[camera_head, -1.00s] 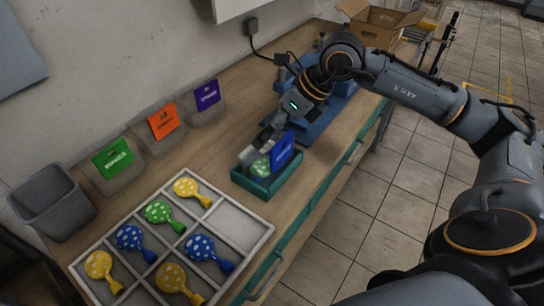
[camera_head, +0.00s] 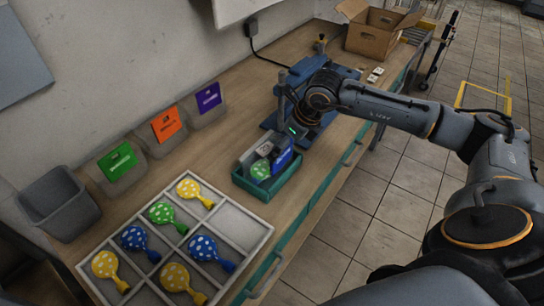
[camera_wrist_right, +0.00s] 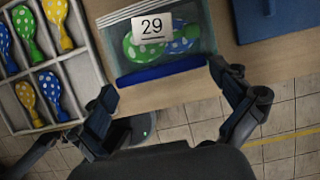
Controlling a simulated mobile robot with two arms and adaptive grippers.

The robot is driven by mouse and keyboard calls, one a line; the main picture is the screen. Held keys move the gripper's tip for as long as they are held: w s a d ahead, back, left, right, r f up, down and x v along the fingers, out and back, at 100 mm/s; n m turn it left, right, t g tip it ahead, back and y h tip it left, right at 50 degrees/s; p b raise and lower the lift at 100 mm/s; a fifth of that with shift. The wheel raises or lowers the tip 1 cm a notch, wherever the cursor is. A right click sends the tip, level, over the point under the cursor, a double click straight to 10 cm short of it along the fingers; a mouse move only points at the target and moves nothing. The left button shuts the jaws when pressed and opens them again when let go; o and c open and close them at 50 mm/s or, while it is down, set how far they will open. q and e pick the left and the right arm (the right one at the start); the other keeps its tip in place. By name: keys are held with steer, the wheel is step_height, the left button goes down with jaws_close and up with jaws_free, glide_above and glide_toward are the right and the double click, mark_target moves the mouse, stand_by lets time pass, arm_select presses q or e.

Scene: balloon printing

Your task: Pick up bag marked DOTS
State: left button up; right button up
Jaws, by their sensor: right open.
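A clear bag (camera_head: 261,168) with a green spotted balloon inside and a blue part (camera_head: 283,160) stands in a teal tray (camera_head: 268,193) on the bench. In the right wrist view the bag (camera_wrist_right: 190,32) shows green and blue dotted balloons, a white card reading 29 and a blue band along its near edge. The word DOTS is not legible in either view. My right gripper (camera_wrist_right: 170,105) is open, its fingers spread on either side of the blue band, apparently without touching. In the head view it is just behind the tray, its fingers partly hidden. My left gripper is not in view.
A white compartment tray (camera_head: 240,222) of spotted balloons lies left of the teal tray. Bins with green (camera_head: 117,160), orange (camera_head: 168,124) and purple (camera_head: 208,97) cards line the wall beside a grey bin (camera_head: 60,205). A blue machine (camera_head: 335,75) and cardboard box (camera_head: 375,40) stand beyond.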

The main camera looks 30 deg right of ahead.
steer(key=shift+p+x, duration=0.5)
steer(key=shift+x, duration=1.35)
steer(key=shift+d, duration=0.1)
steer(key=c, duration=0.8)
steer(key=shift+o, duration=0.2)
